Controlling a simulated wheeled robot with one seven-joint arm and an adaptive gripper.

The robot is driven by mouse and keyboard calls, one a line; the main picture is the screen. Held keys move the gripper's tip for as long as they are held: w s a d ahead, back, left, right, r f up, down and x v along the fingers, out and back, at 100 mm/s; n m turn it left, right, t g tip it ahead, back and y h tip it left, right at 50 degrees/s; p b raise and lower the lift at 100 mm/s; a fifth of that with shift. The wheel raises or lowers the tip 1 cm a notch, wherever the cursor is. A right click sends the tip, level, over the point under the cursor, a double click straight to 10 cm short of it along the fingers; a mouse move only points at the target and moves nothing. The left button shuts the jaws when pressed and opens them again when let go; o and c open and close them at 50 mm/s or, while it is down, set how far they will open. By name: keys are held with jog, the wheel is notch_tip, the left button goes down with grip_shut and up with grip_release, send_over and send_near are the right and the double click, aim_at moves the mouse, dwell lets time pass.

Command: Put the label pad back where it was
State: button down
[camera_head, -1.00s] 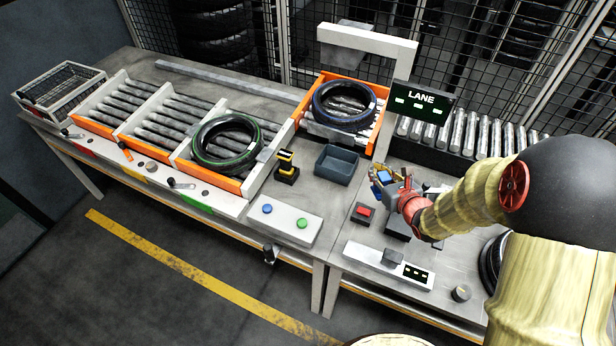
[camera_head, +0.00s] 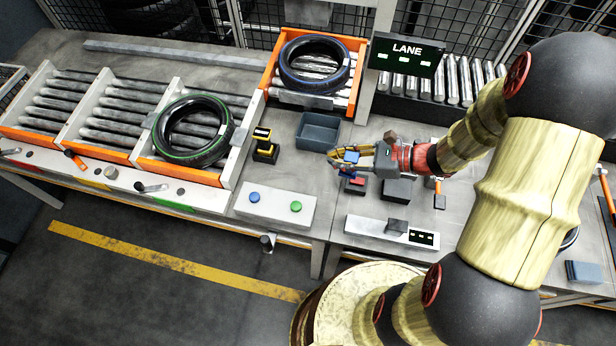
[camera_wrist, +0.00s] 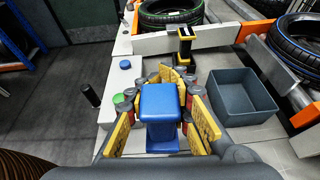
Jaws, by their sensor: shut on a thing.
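The blue label pad (camera_head: 350,157), a block with a wider top, is held in my gripper (camera_head: 340,162) above the bench. In the wrist view the pad (camera_wrist: 162,105) sits between the yellow finger pads of my gripper (camera_wrist: 170,90), which are closed around it. The pad's underside is hidden. My gripper points left, just right of an empty grey bin (camera_head: 318,132) and over a box with a red button (camera_head: 355,185).
A black-and-yellow device (camera_head: 264,145) stands left of the bin. A white panel with blue and green buttons (camera_head: 275,204) lies in front. A green-striped tyre (camera_head: 192,130) and a blue-striped tyre (camera_head: 314,64) rest on rollers. The LANE sign (camera_head: 407,55) stands behind my gripper.

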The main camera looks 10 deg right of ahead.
jog(key=shift+n+g, duration=0.3)
jog(key=shift+w+a+f+b, duration=1.05)
jog(key=shift+w+a+f, duration=0.5)
jog(key=shift+f, duration=0.65)
jog(key=shift+w+a+f+b, duration=1.15)
jog(key=shift+a+f, duration=0.65)
jog(key=shift+f, duration=0.35)
jog(key=shift+w+a+f+b, duration=1)
jog(key=shift+w+a+f, duration=0.55)
jog(key=shift+f, duration=0.65)
jog(key=shift+s+a, duration=0.15)
jog(key=shift+f, duration=0.15)
jog(key=c, duration=1.6)
grip_release()
jog(key=shift+o, duration=0.2)
